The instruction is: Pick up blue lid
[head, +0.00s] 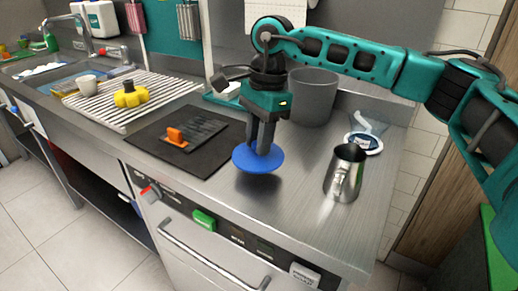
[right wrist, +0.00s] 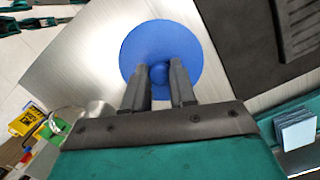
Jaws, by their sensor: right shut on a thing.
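The blue lid (head: 258,160) is a round disc with a small knob in its middle. My right gripper (head: 263,146) points down and is shut on the knob of the blue lid. In the right wrist view the lid (right wrist: 160,45) lies just beyond the fingertips of my right gripper (right wrist: 161,76), with its knob between them. The lid appears to be a little above the steel counter, but the exact gap is hard to tell. My left gripper does not show in either view.
A steel pitcher (head: 345,173) stands right of the lid, and a grey bin (head: 312,97) stands behind it. A black mat (head: 150,145) with an orange-handled tool (head: 176,136) lies to the left. A yellow object (head: 131,95) sits on the drying rack (head: 165,91).

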